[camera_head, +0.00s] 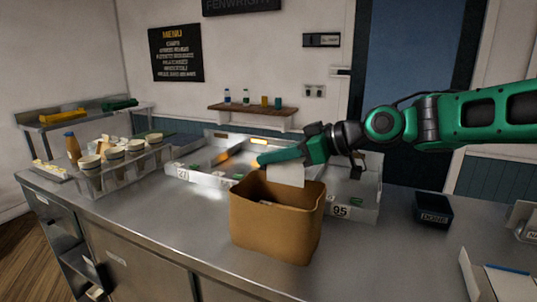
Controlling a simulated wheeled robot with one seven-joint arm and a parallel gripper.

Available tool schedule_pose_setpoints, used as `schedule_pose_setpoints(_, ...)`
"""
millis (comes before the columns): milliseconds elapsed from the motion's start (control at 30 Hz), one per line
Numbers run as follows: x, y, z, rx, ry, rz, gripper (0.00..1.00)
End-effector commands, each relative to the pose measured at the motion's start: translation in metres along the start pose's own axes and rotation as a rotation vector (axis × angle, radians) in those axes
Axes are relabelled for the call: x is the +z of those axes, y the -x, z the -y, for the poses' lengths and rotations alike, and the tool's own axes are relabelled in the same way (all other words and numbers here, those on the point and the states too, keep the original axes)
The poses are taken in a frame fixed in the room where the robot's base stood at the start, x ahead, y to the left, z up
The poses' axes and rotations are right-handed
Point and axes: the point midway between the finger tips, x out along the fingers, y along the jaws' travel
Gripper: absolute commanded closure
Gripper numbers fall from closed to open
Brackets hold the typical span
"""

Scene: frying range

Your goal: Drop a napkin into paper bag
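The brown paper bag (274,223) stands upright and open on the steel counter, near the middle of the head view. My gripper (276,158) reaches in from the right and is over the bag's far side. A white napkin (287,175) hangs below the green fingers, which look shut on it. The napkin's lower edge is at the bag's far rim in the picture; I cannot tell whether it dips inside. Something small and pale shows inside the bag, too dim to name.
Metal trays with number tags, 27 (183,173) and 95 (341,211), stand behind the bag. Cups and a bottle (72,147) are at the left. A dark container (433,210) and a white box (490,278) are at the right. The counter (185,224) is clear left of the bag.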

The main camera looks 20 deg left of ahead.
Motion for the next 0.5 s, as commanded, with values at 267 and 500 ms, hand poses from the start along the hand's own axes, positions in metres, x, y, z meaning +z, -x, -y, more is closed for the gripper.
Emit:
schedule_pose_setpoints(267, 0.028, -0.013, 0.001, -0.002, -0.002, 0.0, 1.0)
schedule_pose_setpoints(500, 0.044, -0.019, 0.001, -0.001, 0.0, -0.001, 1.0)
